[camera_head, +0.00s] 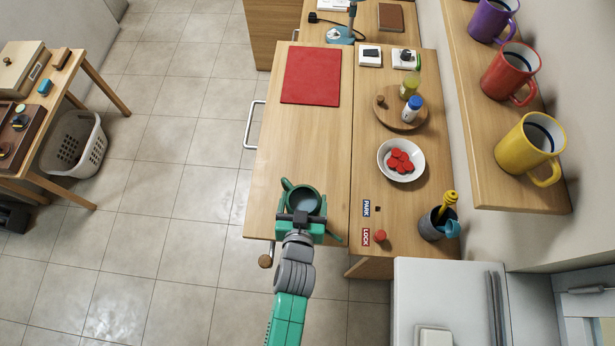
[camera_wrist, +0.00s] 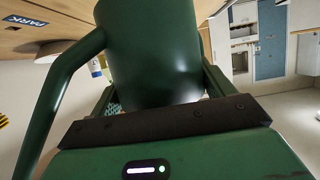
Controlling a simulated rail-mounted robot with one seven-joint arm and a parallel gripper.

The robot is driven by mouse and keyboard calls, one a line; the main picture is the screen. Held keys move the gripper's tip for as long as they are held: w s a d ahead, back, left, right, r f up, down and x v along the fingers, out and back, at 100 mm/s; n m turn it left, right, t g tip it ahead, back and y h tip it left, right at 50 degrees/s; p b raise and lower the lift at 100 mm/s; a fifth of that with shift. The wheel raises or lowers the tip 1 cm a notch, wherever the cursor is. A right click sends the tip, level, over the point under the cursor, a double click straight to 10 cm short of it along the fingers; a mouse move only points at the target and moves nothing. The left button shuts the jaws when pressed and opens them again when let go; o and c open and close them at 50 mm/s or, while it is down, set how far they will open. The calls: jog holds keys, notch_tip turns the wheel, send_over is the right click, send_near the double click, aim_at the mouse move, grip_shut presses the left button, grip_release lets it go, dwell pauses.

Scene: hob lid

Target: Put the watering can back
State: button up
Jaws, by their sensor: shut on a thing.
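The dark green watering can (camera_head: 303,194) is at the near end of the wooden worktop, its round opening facing up in the head view. My gripper (camera_head: 302,217) is shut on it from the near side. In the wrist view the can's body (camera_wrist: 155,50) fills the middle between the fingers, with a long green bar (camera_wrist: 58,85), its handle or spout, running down the left. A thin green part shows right of my gripper in the head view. I cannot tell whether the can touches the worktop or is just above it.
A red mat (camera_head: 311,75) lies farther back on the worktop (camera_head: 300,138). To the right are a white bowl (camera_head: 387,170) with red pieces, a round tray (camera_head: 382,112) with bottles, a red knob (camera_head: 380,236) and a grey cup (camera_head: 430,226). Mugs stand on a shelf (camera_head: 500,165).

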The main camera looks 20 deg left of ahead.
jog(key=shift+b+x, duration=1.25)
jog(key=shift+x, duration=4)
jog(key=shift+d+f, duration=0.15)
jog(key=shift+f, duration=0.1)
jog(key=shift+f, duration=0.15)
jog(key=o, duration=1.3)
jog(key=shift+s+d+r, duration=0.1)
jog(key=shift+s+r, duration=0.3)
jog(key=p+v, duration=0.2)
jog(key=v, duration=0.9)
jog(key=shift+s+p, duration=0.15)
jog(key=shift+p, duration=0.25)
